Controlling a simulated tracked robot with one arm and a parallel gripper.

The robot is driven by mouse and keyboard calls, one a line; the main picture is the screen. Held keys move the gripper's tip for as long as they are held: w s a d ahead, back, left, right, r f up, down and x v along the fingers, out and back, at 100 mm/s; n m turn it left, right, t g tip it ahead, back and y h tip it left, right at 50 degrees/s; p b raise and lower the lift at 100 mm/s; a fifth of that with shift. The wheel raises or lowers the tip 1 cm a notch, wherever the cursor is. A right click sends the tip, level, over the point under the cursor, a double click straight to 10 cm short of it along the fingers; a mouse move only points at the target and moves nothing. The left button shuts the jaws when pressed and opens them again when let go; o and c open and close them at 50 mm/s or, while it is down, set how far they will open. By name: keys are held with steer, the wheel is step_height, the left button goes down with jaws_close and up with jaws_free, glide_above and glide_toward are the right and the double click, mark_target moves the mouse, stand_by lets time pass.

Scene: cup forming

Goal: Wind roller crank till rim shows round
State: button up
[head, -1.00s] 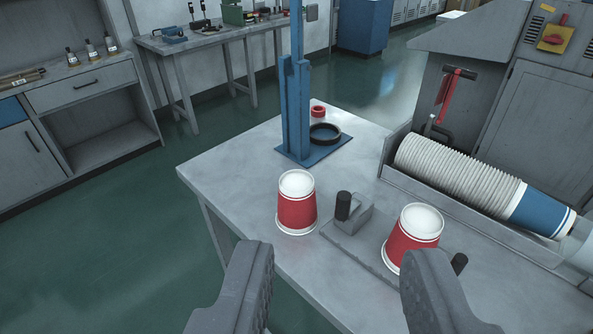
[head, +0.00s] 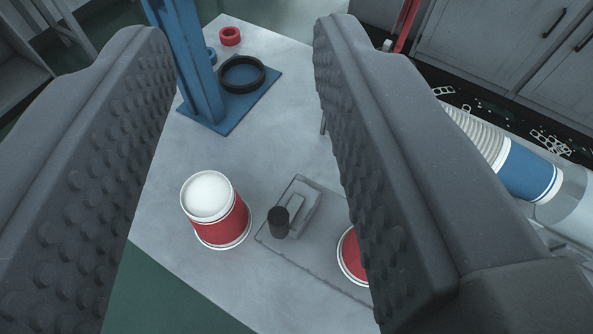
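My gripper (head: 240,40) is open and empty, its two studded dark grey fingers wide apart above the table. A red and white paper cup (head: 221,221) stands upside down on the table, seen between the fingers. To its right is a grey metal fixture (head: 311,225) with a short upright black knob (head: 279,222), also between the fingers and touched by neither. I cannot tell whether this knob is the roller crank. A second red cup (head: 350,256) on the fixture is mostly hidden by the right finger. I cannot see its rim shape.
A blue stand (head: 207,80) with a black ring (head: 242,74) on its base rises at the back, near a red ring (head: 230,36). A stack of cups ending in a blue one (head: 530,171) lies at the right.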

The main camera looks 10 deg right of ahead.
steer(key=shift+o, duration=0.5)
steer(key=n+g+p, duration=1.4)
steer(key=g+p, duration=0.1)
steer(key=p, duration=1.9)
glide_above(279, 210)
step_height(279, 210, down, 8)
step_height(279, 210, down, 14)
steer(key=shift+r+p, duration=0.1)
steer(key=shift+p, duration=1.05)
